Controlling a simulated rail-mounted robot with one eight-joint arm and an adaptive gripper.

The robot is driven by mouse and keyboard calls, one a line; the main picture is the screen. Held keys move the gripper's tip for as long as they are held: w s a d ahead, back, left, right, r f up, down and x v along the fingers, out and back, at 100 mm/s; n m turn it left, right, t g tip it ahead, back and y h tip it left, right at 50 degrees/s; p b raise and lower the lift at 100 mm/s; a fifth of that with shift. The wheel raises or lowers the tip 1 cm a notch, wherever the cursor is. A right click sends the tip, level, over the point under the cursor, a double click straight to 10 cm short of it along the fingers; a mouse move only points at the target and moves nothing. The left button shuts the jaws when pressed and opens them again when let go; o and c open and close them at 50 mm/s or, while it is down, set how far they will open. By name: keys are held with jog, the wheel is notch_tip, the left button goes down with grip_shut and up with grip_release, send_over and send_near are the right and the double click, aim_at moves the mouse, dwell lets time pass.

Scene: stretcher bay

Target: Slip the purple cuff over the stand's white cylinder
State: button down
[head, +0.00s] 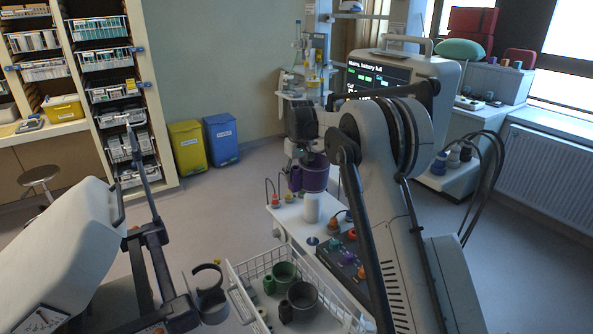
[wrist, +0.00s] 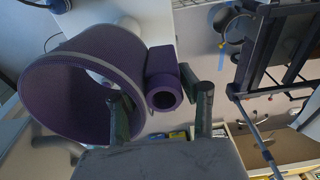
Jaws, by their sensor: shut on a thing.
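The purple cuff (head: 316,177) is a wide ring with a small tube on its side. In the wrist view the ring (wrist: 68,104) is at the left, and my gripper (wrist: 162,108) is shut on the small tube (wrist: 163,80). My gripper (head: 297,163) is partly hidden by my arm in the head view. The white cylinder (head: 311,210) stands upright on the white stand (head: 289,217), directly below the cuff in the picture. The cuff's lower edge meets the cylinder's top there; I cannot tell whether it is around the top or just above it.
A white wire basket (head: 238,277) in front holds a green cuff (head: 283,273) and a dark cuff (head: 301,312). Coloured knobs and connectors stand beside the cylinder. A dark ring holder (head: 211,303) is by the stretcher (head: 62,255) at left.

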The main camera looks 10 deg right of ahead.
aim_at(298, 184)
jog(key=shift+w+d, duration=0.15)
jog(key=shift+w, duration=0.2)
jog(key=shift+d+f+b, duration=0.15)
jog(key=shift+d+f, duration=0.05)
jog(key=shift+f, duration=0.35)
jog(key=shift+d+f+b, duration=0.15)
jog(key=shift+f, duration=0.35)
jog(key=shift+a+f+b, duration=0.2)
jog(key=shift+f+b, duration=0.1)
jog(key=shift+f, duration=0.85)
jog(key=shift+s+g+h, duration=0.15)
jog(key=shift+g+h, duration=0.25)
jog(key=shift+g, duration=0.1)
jog(key=shift+d, duration=0.1)
jog(key=shift+w+a, duration=0.2)
jog(key=shift+w, duration=0.05)
jog(key=shift+f, duration=0.15)
